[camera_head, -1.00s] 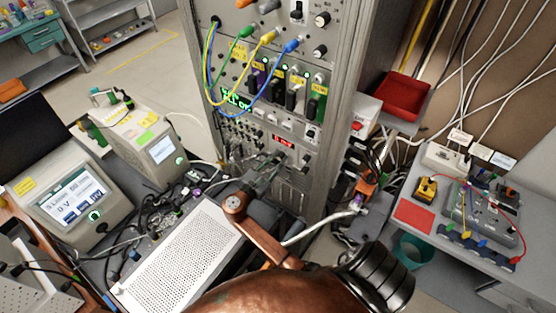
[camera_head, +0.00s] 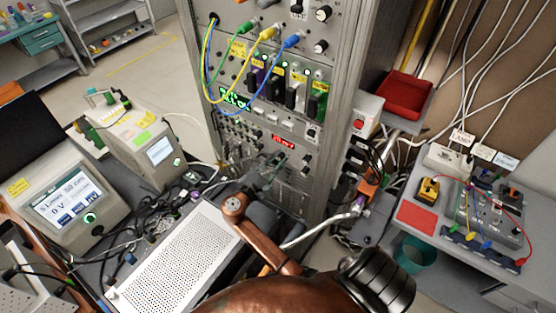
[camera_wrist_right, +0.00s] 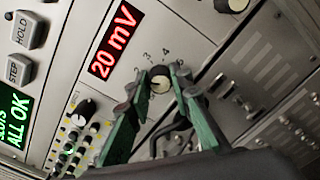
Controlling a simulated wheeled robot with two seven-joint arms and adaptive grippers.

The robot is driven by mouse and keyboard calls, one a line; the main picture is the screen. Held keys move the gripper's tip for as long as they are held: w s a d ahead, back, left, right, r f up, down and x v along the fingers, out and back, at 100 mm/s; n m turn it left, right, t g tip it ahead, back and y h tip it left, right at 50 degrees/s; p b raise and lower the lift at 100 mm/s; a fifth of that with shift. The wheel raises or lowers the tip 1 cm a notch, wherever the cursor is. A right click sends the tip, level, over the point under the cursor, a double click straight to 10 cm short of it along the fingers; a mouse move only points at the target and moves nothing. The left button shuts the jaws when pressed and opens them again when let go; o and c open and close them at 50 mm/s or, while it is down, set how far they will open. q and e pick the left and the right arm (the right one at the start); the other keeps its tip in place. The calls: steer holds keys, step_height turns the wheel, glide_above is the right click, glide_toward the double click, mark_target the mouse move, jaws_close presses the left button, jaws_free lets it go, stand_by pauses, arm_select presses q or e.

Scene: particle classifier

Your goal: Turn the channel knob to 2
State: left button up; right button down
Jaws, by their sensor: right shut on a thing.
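The channel knob (camera_wrist_right: 160,86) is a small dark knob with a pale face on a grey rack panel, in the right wrist view. Small numbers, among them 2, 3 and 4, are printed around its upper side. I cannot tell which number its pointer faces. My right gripper (camera_wrist_right: 159,79) has its green fingers on either side of the knob and is shut on it. In the head view the right gripper (camera_head: 272,168) reaches the lower rack panel and hides the knob. My left gripper is not in view.
A red display (camera_wrist_right: 114,40) above the knob reads 20 mV. A green display (camera_wrist_right: 15,127) shows ALL OK. The tall rack (camera_head: 345,90) carries cables and switches. A red tray (camera_head: 403,97) is at right.

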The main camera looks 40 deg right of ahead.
steer(key=c, duration=1.7)
jaws_free()
steer(key=shift+c, duration=0.2)
steer(key=v, duration=0.7)
steer(key=shift+a, duration=0.3)
